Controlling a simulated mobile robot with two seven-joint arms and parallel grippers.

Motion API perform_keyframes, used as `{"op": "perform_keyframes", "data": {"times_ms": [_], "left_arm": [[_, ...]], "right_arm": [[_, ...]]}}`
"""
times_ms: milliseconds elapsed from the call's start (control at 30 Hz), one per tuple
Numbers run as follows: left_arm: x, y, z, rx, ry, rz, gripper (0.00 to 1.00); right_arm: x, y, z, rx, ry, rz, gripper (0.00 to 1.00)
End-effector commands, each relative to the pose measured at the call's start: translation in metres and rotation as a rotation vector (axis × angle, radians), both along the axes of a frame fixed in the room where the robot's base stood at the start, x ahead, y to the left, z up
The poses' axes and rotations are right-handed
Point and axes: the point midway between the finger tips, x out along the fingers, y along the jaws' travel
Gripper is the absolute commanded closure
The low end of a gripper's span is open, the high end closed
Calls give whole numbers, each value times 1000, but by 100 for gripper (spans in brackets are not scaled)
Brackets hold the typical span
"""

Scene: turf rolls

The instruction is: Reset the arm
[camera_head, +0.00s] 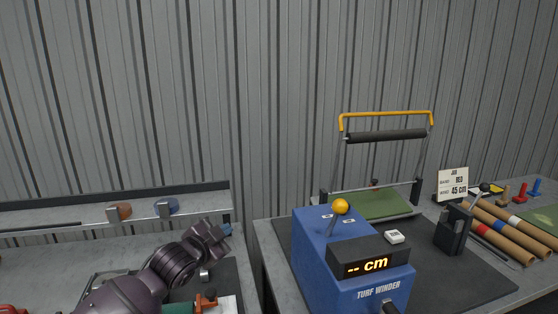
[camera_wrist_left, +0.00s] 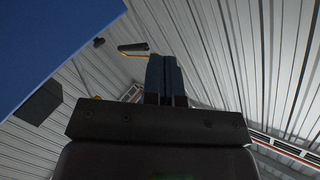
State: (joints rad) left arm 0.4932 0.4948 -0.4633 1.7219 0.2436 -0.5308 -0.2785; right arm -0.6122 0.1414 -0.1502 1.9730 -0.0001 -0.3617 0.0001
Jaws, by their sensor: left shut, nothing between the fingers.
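My left arm comes in from the lower left in the head view. My left gripper (camera_head: 226,230) is raised at the right end of the left bench, near the gap between the benches. It is shut and empty. In the left wrist view the two dark fingers (camera_wrist_left: 165,78) lie together with nothing between them. The blue turf winder (camera_head: 322,262) stands to the right of the gripper, apart from it, with a display reading "-- cm". Its blue side (camera_wrist_left: 45,40) fills the upper left of the wrist view. My right gripper is not in view.
A yellow-handled frame (camera_head: 385,132) with a roller stands over a green turf piece (camera_head: 380,204) on the right bench. A job card (camera_head: 452,184), brown tubes (camera_head: 510,235) and a black holder (camera_head: 452,230) are farther right. A shelf (camera_head: 80,213) backs the left bench.

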Motion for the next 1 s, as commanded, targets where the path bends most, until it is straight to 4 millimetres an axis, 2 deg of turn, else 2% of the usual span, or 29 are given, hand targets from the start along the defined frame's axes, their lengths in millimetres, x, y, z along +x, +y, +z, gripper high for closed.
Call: {"op": "perform_keyframes", "data": {"times_ms": [33,300,567,800,1000], "left_arm": [[-14,3,-16,-70,20,18,100],[-77,34,-76,-346,90,135,100],[-149,75,-141,-456,158,287,100],[-231,114,-208,-487,276,457,100],[-305,136,-264,-502,405,586,100]], "right_arm": [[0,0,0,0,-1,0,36],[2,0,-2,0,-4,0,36],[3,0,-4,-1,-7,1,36],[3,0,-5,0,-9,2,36],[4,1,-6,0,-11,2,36]]}}
